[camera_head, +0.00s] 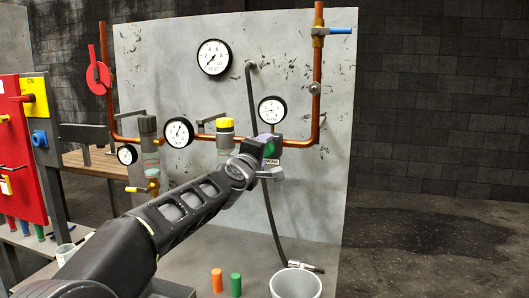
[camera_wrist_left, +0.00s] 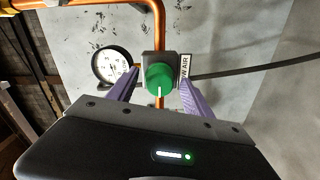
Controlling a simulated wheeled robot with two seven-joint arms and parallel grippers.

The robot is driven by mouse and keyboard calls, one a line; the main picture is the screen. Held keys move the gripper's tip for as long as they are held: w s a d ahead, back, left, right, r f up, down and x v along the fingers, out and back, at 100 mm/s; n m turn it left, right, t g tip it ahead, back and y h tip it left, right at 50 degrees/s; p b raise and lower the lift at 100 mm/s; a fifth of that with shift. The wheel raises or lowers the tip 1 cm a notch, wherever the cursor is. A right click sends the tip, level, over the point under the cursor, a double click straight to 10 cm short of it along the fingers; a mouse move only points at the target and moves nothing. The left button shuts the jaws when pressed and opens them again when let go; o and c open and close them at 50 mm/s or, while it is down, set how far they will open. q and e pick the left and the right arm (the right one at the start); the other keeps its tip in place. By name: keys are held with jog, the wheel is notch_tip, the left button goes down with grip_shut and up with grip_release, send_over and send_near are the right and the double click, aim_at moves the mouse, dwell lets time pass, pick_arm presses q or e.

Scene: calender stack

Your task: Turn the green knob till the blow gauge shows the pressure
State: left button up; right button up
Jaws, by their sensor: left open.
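The green knob (camera_head: 270,150) sits on a grey regulator block on the copper pipe, partly hidden by my left gripper (camera_head: 264,152). In the left wrist view the knob (camera_wrist_left: 159,76) lies between the two purple fingers of my left gripper (camera_wrist_left: 158,80), which are open on either side of it. Whether they touch it I cannot tell. A white mark on the knob points toward the bottom of that view. The blow gauge (camera_head: 271,109) is just above the knob; it also shows in the left wrist view (camera_wrist_left: 109,64), its reading too small to make out. My right gripper is out of view.
A larger gauge (camera_head: 214,57) hangs higher on the grey panel (camera_head: 160,60). A yellow-capped regulator (camera_head: 225,125) and another gauge (camera_head: 179,132) are left of the knob. A dark hose (camera_head: 271,215) hangs below. A white bucket (camera_head: 296,283) and orange (camera_head: 217,280) and green (camera_head: 236,285) cylinders stand below.

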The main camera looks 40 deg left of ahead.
pick_arm(q)
jog(key=v, duration=0.6)
jog(key=shift+s, duration=0.15)
jog(key=shift+d+f, duration=0.1)
jog(key=shift+d, duration=0.05)
